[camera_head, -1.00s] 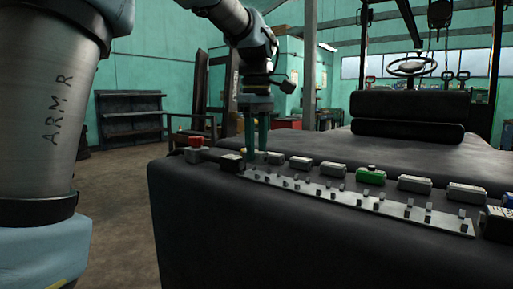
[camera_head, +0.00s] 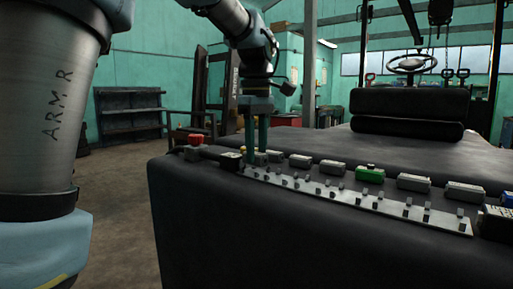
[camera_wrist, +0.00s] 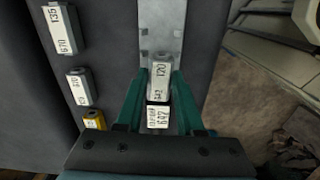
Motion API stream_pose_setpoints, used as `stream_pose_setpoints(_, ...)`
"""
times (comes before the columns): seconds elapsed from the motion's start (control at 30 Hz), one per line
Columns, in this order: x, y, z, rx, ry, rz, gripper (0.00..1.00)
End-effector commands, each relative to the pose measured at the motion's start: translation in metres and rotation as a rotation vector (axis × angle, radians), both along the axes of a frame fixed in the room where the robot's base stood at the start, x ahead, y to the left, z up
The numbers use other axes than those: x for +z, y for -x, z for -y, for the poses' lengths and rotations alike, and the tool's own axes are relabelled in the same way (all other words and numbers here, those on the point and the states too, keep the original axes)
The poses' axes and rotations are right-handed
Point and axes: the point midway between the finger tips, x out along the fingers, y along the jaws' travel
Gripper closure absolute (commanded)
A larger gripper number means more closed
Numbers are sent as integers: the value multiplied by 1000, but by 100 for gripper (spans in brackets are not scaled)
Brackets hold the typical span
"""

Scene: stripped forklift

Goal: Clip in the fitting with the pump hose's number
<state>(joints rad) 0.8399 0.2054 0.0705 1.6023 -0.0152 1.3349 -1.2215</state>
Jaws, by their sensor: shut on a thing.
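My gripper (camera_head: 256,152) stands upright at the left end of a pale metal strip (camera_head: 340,198) with small clip posts. In the wrist view my gripper (camera_wrist: 159,98) has its teal fingers on either side of a light grey fitting (camera_wrist: 160,80), marked 170 and what looks like 642, and is shut on it. The fitting lies over the strip's end (camera_wrist: 161,25); I cannot tell whether it is seated. Just beside it is a white label block (camera_wrist: 158,117) reading 642, with smaller unclear text above. It also shows in the head view (camera_head: 231,160).
Several grey fittings (camera_head: 332,167) and a green one (camera_head: 370,174) lie in a row behind the strip. In the wrist view, fittings marked 670 (camera_wrist: 62,30) and a yellow one (camera_wrist: 94,119) lie left of my fingers. A red knob (camera_head: 196,138) stands at the left.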

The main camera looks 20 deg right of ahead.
Motion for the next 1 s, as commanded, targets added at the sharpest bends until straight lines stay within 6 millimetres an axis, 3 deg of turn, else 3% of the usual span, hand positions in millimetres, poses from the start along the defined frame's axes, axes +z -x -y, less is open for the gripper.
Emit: stream_pose_setpoints(1.0, -16, 0, 0, 0, 0, 0, 100)
